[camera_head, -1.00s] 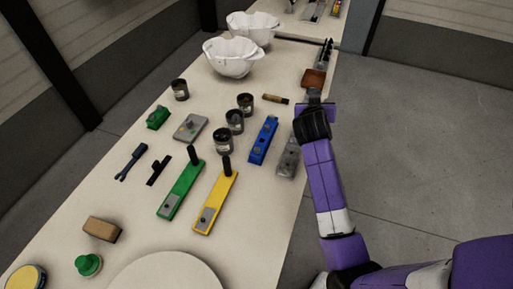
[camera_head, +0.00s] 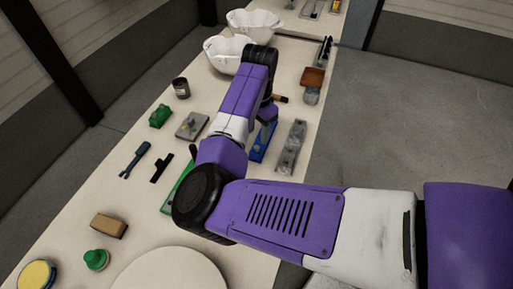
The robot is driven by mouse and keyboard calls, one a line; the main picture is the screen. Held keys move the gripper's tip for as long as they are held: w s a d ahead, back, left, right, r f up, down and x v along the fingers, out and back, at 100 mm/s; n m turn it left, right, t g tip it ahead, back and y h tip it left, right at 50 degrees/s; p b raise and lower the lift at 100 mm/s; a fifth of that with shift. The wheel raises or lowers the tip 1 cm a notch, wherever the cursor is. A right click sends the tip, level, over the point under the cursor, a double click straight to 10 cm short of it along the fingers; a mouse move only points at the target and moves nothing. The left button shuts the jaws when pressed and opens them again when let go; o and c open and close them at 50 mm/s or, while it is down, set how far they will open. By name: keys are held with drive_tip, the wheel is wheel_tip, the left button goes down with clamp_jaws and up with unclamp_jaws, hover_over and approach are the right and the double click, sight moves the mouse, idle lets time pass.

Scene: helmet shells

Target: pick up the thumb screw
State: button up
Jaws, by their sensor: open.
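I cannot make out a thumb screw for certain at this size; it may be hidden behind my arm. My gripper (camera_head: 268,114) shows only in part, as a small purple piece beyond my forearm, pointing down over the blue block (camera_head: 262,143). Its jaws are open, but the fingertips and anything between them are hidden.
A dark cup (camera_head: 181,87), a grey plate (camera_head: 191,125), a green part (camera_head: 160,115) and a wooden block (camera_head: 108,225) stand on the left. White helmet shells (camera_head: 222,53) are at the back. Grey blocks (camera_head: 291,147) lie near the right edge. The table's left side has bare room.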

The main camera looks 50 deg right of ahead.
sight(257, 147)
drive_tip(key=shift+w+a+f+p, duration=0.1)
drive_tip(key=shift+f+p, duration=0.7)
drive_tip(key=shift+f, duration=2.65)
clamp_jaws()
